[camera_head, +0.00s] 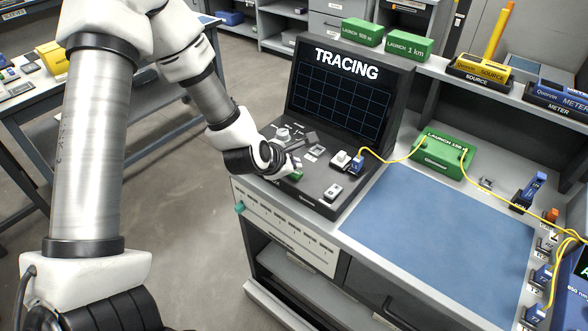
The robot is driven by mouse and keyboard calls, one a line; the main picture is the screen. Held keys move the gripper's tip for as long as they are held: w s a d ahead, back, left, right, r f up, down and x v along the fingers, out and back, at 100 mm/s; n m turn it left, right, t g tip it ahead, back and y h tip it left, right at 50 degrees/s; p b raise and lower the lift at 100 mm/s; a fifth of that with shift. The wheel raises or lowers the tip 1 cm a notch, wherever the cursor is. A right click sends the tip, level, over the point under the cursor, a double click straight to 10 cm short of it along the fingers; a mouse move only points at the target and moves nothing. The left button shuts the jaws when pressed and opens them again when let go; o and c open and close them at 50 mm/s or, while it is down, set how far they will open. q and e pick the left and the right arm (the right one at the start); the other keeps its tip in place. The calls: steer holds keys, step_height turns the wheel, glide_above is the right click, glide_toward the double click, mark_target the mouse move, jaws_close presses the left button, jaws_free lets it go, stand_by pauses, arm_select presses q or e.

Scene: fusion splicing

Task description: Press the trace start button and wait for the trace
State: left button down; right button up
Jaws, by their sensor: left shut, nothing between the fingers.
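The trace instrument (336,120) stands at the left end of the bench. Its dark screen shows the word "TRACING" above an empty blue grid. My left gripper (295,174) is shut and empty, low over the front left of the instrument's panel. A small green button (297,176) shows at its fingertips. The fingertips cover part of it, and I cannot tell whether they press it. A yellow fibre runs from a blue connector (356,164) on the panel to a green launch box (443,155). My right gripper is not in view.
A blue mat (440,240) lies clear on the bench right of the instrument. Two green launch boxes (362,32) and yellow and blue meters (482,70) sit on the shelf behind. Blue connectors and yellow fibres line the right edge.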

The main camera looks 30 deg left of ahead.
arm_select(q)
steer(key=shift+r, duration=0.35)
step_height(320, 180, up, 5)
steer(key=p, duration=0.4)
steer(key=shift+r, duration=0.1)
stand_by(0.3)
stand_by(0.4)
